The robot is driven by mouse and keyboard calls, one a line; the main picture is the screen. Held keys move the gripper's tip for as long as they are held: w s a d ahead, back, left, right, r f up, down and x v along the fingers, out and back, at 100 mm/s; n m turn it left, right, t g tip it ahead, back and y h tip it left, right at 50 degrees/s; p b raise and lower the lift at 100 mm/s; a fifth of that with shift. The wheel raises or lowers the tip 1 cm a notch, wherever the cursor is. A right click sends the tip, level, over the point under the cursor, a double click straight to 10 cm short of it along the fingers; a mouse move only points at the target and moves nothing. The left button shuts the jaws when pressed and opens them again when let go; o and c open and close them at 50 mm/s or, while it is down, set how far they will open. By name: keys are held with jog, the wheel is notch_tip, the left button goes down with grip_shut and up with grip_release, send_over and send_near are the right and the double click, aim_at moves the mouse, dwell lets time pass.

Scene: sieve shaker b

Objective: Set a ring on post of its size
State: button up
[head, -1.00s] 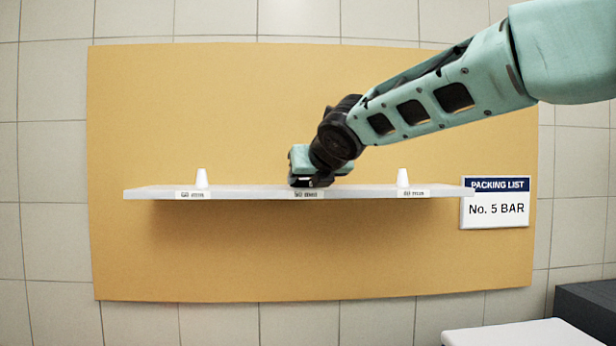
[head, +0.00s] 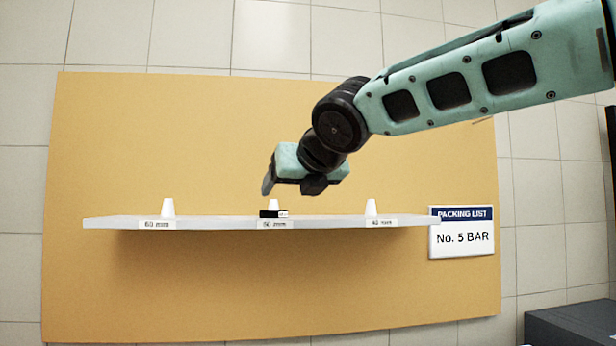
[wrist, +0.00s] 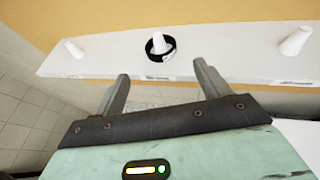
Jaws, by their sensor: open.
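A black ring (head: 267,214) with a small white tag lies on the white shelf (head: 205,223) around the middle white post (head: 274,203), above the label "50 mm" (head: 275,225). In the wrist view the post (wrist: 157,40) rises through the ring (wrist: 168,53). The tag's print is too small to read. The left post (head: 168,208) at the "60 mm" label and the right post (head: 371,207) at the "40 mm" label are bare. My gripper (head: 291,188) is open and empty, above and apart from the ring; its spread fingers (wrist: 161,72) point toward the shelf.
A tan board (head: 150,290) stands behind the shelf. A sign (head: 461,232) reading "PACKING LIST No. 5 BAR" is at the shelf's right end. A dark box-like thing (head: 570,325) is at the lower right. The shelf between the posts is clear.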

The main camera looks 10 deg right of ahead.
jog(key=b+v, duration=0.1)
jog(key=v, duration=0.6)
jog(key=shift+s, duration=0.15)
jog(key=s+f+m+g, duration=0.2)
jog(key=s+f+m, duration=0.25)
jog(key=f, duration=0.45)
jog(key=s+f+m+g+h+b, duration=0.1)
jog(key=s+f+m+g, duration=0.2)
jog(key=f+m, duration=0.45)
jog(key=s+f+m+g, duration=0.2)
jog(key=s+f+m, duration=0.1)
jog(key=f, duration=0.8)
jog(key=s+d+f+m+g+h, duration=0.1)
jog(key=s+d+f+m+g, duration=0.2)
jog(key=s+f+m, duration=0.5)
jog(key=s+d+f+m+g+h+b, duration=0.1)
jog(key=s+d+f+m+g, duration=0.2)
jog(key=s+f+m, duration=0.5)
jog(key=shift+s+f, duration=0.45)
jog(key=shift+f, duration=0.25)
